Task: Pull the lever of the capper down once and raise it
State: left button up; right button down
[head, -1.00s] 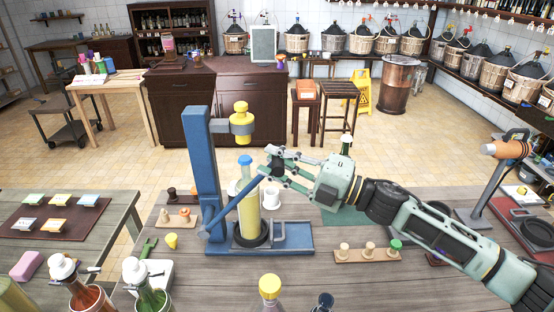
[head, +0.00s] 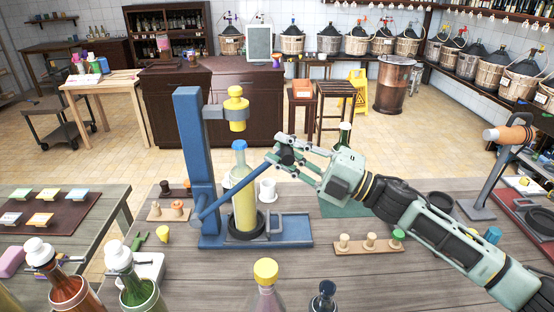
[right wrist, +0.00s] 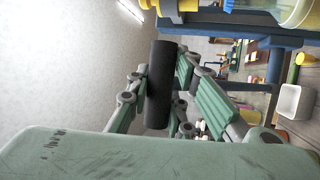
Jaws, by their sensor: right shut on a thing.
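The blue capper (head: 189,125) stands on the wooden table, with a yellow capping head (head: 236,108) on its upright column. A bottle with yellow contents (head: 244,205) and a blue top stands upright on its base, below the head with a visible gap. The lever (head: 232,189) is a blue rod slanting up to the right from the column's lower part. My right gripper (head: 283,154) is closed around the lever's end. In the right wrist view the black lever grip (right wrist: 160,85) lies between the fingers. My left gripper is out of view.
A wooden strip with stoppers (head: 369,246) lies right of the capper. A white cup (head: 267,190) stands behind its base. A yellow-capped bottle (head: 265,275) is in front. Another lever device with an orange handle (head: 508,135) stands at the right.

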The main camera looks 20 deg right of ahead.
jog(key=s+d+f+m+t+b, duration=0.1)
jog(key=d+f+b, duration=0.2)
jog(key=f+b, duration=0.3)
jog(key=s+d+f+m+t+y+b, duration=0.1)
jog(key=d+f+t+b, duration=0.1)
jog(key=f+b, duration=0.4)
jog(key=shift+d+m+t+y+b, duration=0.3)
jog(key=shift+d+b, duration=0.45)
jog(key=shift+b, duration=1.75)
jog(key=shift+w, duration=0.1)
jog(key=c, duration=2)
grip_release()
jog(key=shift+f, duration=0.1)
jog(key=o, duration=0.4)
jog(key=shift+d, duration=0.15)
jog(key=shift+o, duration=0.2)
